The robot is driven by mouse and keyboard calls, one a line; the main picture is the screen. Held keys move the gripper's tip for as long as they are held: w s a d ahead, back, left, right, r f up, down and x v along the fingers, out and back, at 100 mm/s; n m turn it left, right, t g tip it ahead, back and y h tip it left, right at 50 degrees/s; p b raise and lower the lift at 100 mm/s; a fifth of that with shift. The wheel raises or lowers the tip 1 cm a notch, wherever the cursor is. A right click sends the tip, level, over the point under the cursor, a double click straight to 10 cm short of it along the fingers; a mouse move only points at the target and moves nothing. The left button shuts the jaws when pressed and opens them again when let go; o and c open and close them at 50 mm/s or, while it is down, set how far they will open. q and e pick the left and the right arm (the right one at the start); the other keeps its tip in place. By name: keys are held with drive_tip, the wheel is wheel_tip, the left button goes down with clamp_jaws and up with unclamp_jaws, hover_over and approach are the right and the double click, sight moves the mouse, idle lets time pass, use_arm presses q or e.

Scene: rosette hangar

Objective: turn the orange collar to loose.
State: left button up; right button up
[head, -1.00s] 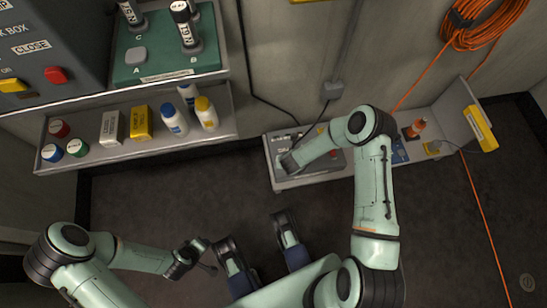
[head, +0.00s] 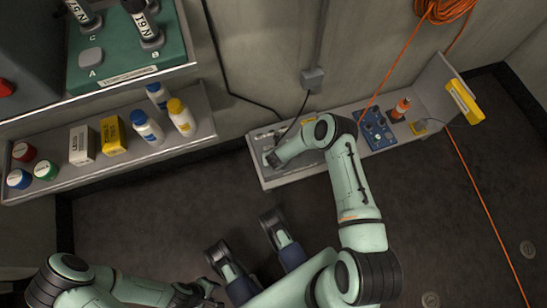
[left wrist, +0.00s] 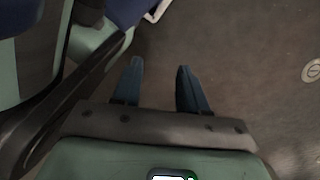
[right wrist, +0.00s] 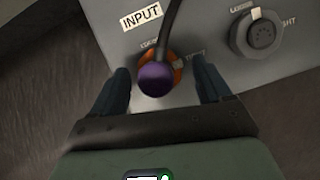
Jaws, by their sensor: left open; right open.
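The orange collar (right wrist: 177,70) shows in the right wrist view, on a light grey panel under the word INPUT. A dark cable ending in a purple knob-like plug (right wrist: 155,79) covers much of it. Small lettering flanks the collar, with a pale mark on its right part; its exact setting is unclear. My right gripper (right wrist: 160,72) is open, one finger on each side of the plug and collar, with no clear contact. In the head view my right gripper (head: 272,160) is over the left end of the low bench, hiding the collar. My left gripper (left wrist: 160,75) is open and empty above the floor.
A grey round connector (right wrist: 257,34) with similar lettering is right of the collar. The low bench (head: 290,178) also carries a blue box (head: 376,130) and an orange-and-white item (head: 400,109). A shelf (head: 110,165) with bottles is at left. An orange cable crosses the floor.

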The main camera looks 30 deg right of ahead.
drive_tip(key=c, duration=1.1)
drive_tip(key=shift+o, duration=0.3)
